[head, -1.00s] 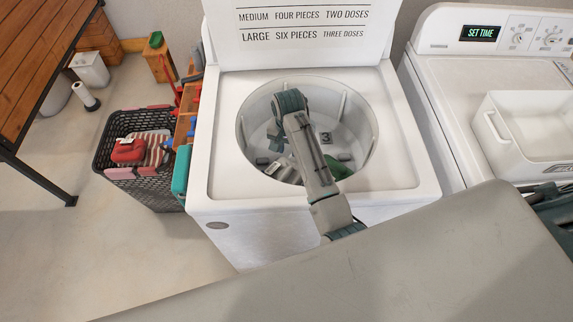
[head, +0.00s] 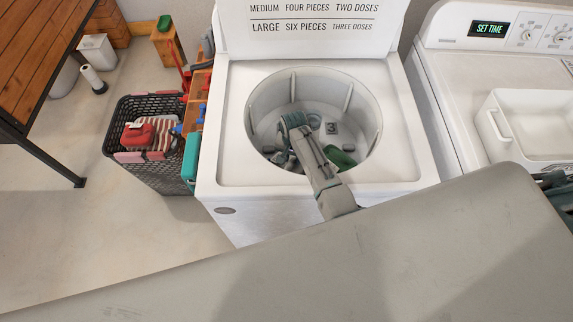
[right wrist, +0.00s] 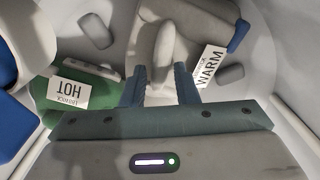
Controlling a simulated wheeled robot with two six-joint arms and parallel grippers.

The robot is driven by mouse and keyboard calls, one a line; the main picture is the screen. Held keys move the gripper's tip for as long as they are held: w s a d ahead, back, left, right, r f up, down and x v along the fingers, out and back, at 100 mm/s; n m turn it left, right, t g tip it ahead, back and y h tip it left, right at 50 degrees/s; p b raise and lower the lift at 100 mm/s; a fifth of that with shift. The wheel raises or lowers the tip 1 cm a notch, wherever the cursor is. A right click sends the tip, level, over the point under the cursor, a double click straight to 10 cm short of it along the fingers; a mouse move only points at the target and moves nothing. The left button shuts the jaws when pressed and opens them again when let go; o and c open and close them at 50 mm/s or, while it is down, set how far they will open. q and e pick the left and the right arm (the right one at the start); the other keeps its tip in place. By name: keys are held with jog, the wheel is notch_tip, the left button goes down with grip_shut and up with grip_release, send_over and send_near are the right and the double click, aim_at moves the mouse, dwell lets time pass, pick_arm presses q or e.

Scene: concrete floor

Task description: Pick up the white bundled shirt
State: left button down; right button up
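A white-grey bundle (right wrist: 160,45), which looks like the white shirt, lies in the washer drum in the right wrist view. A tag reading WARM (right wrist: 211,66) lies at its right side. My right gripper (right wrist: 160,82) is down at the bundle with its two fingers apart, and a rounded part of the bundle shows between and beyond the fingertips. I cannot see any clear grip on it. In the head view my right gripper (head: 284,157) is low in the drum, mostly hidden by my own arm. My left gripper is not in view.
A green bundle (right wrist: 90,91) with a HOT tag (right wrist: 68,92) lies left of my fingers; it also shows in the head view (head: 340,159). The drum rim (head: 375,118) surrounds my arm. A laundry basket (head: 150,175) stands left of the washer.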

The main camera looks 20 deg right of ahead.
grip_shut()
jog(key=shift+r, duration=0.2)
dwell(0.3)
